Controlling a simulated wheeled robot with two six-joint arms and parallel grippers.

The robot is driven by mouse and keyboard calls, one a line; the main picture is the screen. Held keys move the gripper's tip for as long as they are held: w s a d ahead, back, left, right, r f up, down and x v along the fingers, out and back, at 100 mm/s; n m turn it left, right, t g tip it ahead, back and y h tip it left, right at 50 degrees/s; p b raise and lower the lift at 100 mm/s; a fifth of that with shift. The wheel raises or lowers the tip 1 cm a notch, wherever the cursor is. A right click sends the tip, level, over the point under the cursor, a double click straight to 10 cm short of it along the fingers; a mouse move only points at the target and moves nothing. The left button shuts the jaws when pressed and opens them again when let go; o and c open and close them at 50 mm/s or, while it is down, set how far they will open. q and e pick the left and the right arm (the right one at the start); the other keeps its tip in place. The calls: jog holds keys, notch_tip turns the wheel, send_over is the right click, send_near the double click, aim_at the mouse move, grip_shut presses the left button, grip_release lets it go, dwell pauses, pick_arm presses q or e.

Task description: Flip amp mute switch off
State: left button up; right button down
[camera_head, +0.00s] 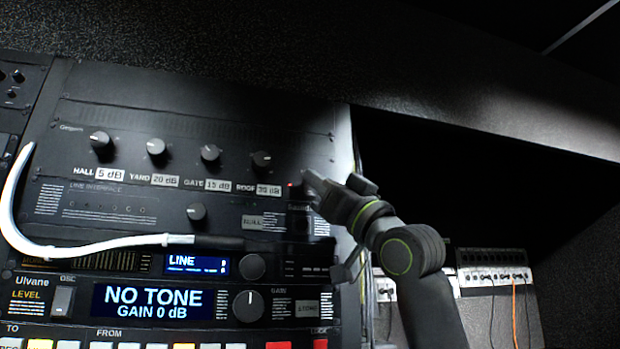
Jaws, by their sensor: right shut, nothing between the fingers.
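A black amp panel (120,120) fills the left of the head view, with several knobs labelled HALL, YARD, GATE and ROOF. A small red light (290,185) shows at its right end. My right gripper (305,190) is shut and empty, with its tips at the panel's right end just beside that light. The mute switch cannot be told apart there; the gripper and dark shadow cover that spot. Whether the tips touch the panel cannot be told. My left gripper is out of view.
A white cable (90,248) with a black end crosses the lower panels. Below is a unit with a NO TONE display (152,301) and a row of buttons. A white patch panel (492,277) with an orange cable stands at right. A dark overhang runs above.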

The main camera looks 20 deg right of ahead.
dwell(0.5)
jog(key=shift+s+b, duration=0.55)
jog(key=shift+s, duration=0.1)
jog(key=shift+f, duration=0.1)
jog(key=s+b, duration=0.2)
jog(key=s, duration=0.1)
jog(key=s+b, duration=0.1)
jog(key=s, duration=0.1)
jog(key=shift+d+f, duration=0.1)
jog(key=shift+f, duration=0.15)
dwell(0.3)
